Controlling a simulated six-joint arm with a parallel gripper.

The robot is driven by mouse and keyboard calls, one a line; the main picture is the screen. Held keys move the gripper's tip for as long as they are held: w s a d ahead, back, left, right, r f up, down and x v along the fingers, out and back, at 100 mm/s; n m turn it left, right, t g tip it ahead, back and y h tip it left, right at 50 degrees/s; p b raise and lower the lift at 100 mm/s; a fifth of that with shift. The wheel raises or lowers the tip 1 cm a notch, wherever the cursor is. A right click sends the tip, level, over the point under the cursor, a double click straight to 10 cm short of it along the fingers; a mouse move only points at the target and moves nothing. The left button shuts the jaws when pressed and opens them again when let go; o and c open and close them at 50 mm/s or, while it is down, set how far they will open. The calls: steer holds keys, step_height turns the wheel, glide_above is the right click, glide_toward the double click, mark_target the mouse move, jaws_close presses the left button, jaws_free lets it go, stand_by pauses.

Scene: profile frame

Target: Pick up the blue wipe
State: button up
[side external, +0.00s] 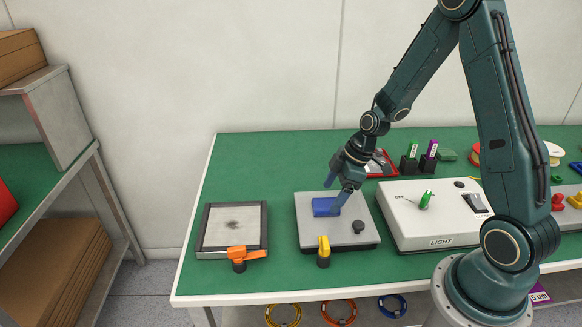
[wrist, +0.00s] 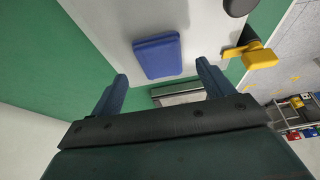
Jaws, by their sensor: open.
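The blue wipe (side external: 322,207) is a small flat blue block lying on a light grey plate (side external: 345,238) on the green table. In the wrist view the blue wipe (wrist: 158,56) lies ahead of my fingers, roughly centred between them. My gripper (side external: 338,194) is right by the wipe in the side view, and it partly covers the wipe's right end. In the wrist view my gripper (wrist: 160,80) has its two fingers wide apart with nothing between them. Whether a finger touches the wipe cannot be told.
A black knob (side external: 358,227) and a yellow clamp (side external: 324,250) sit at the plate. A framed panel (side external: 203,243) with a dark smudge and an orange clamp (side external: 240,256) stand left. A white light box (side external: 410,225) stands right. The table's far left is clear.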

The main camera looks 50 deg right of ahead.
mark_target(326, 204)
steer(key=shift+x, duration=1.55)
steer(key=shift+c, duration=0.4)
steer(key=c, duration=1)
steer(key=shift+c, duration=0.2)
steer(key=shift+r, duration=0.25)
step_height(326, 204, up, 20)
steer(key=shift+f, duration=0.2)
